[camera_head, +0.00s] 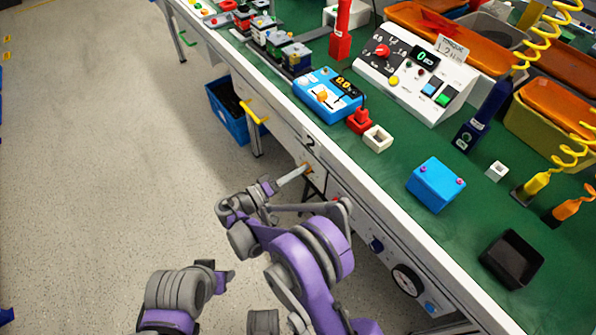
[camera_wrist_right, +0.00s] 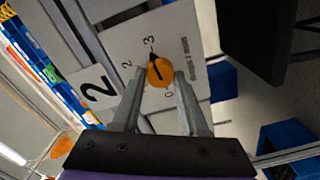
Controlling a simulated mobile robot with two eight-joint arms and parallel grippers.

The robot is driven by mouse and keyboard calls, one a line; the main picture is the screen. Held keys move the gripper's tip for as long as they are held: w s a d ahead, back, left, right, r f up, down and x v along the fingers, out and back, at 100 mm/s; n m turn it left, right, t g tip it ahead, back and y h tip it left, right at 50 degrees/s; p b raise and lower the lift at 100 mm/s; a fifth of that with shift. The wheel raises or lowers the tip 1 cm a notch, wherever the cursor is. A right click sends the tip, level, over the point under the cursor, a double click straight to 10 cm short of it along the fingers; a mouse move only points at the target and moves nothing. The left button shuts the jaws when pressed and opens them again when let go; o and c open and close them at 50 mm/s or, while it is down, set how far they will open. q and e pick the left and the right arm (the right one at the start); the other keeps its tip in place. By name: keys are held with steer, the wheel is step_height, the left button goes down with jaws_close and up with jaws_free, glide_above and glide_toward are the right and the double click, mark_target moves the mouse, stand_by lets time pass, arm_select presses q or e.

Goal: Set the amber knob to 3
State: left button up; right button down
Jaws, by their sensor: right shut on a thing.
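The amber knob (camera_wrist_right: 160,71) sits on a pale panel with printed numbers, and its black pointer line aims up and left, between the 2 and the 3. In the head view the knob (camera_head: 308,168) is a small orange spot on the bench's front face, under a large 2. My right gripper (camera_head: 300,173) reaches it from the lower left. In the right wrist view my right gripper (camera_wrist_right: 160,78) has one finger on each side of the knob and is shut on it. My left gripper's fingers do not show in either view.
The green bench top (camera_head: 380,190) above holds a blue switch box (camera_head: 328,95), a white control box (camera_head: 415,75) and a blue block (camera_head: 436,184). A blue bin (camera_head: 228,112) stands under the bench. The floor left of the bench is clear.

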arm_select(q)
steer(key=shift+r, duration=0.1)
arm_select(e)
steer(key=shift+m, duration=0.6)
steer(key=shift+c, duration=2.2)
jaws_free()
